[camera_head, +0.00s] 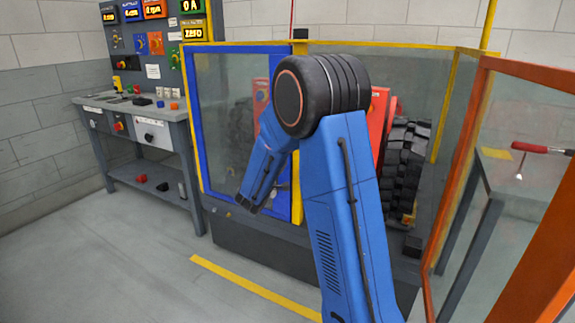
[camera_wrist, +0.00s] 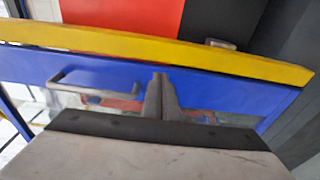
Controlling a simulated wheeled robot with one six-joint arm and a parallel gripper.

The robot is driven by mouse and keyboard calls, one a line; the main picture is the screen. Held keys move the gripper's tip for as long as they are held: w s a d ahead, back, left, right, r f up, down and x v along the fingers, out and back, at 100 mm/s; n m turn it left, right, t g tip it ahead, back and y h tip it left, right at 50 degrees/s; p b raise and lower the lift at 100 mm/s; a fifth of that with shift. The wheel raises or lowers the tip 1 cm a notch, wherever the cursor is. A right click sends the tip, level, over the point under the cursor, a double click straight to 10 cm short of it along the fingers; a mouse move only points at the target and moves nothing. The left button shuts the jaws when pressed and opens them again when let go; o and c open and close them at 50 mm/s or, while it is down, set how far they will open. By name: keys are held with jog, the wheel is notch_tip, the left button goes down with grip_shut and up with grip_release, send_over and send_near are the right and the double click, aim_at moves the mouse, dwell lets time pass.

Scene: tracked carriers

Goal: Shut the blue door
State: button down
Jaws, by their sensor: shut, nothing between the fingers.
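The blue door (camera_head: 196,120) is a blue frame around a clear pane, on the left part of the enclosure in the head view. The wrist view shows its blue rail (camera_wrist: 210,85) up close, with a grey bar handle (camera_wrist: 95,93) left of my fingers. My gripper (camera_head: 247,207) is low in front of the door, partly blending with it. In the wrist view my gripper (camera_wrist: 163,92) is shut and empty, its fingers in front of the blue rail and apart from the handle. I cannot tell whether they touch the rail or whether the door is flush with its frame.
An orange-framed door (camera_head: 440,190) with a red-handled lever stands open on the right. A tracked carrier (camera_head: 405,155) is inside the enclosure. A workbench (camera_head: 150,112) with a control panel stands at the left. The floor (camera_head: 130,265) in front is clear, with a yellow line (camera_head: 255,287).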

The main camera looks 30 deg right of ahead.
jog(key=s+d+r+m+g+y, duration=0.2)
jog(key=s+m+g, duration=0.6)
jog(key=s, duration=2.5)
jog(key=s+a+f+y, duration=0.1)
jog(key=s+a+y, duration=0.5)
jog(key=a, duration=0.5)
jog(key=s+a+t+y, duration=0.1)
jog(key=s+a+y, duration=0.5)
jog(key=a, duration=0.5)
jog(key=shift+s+a+f, duration=0.3)
jog(key=shift+s+f, duration=0.1)
jog(key=shift+s, duration=0.8)
jog(key=shift+s, duration=0.1)
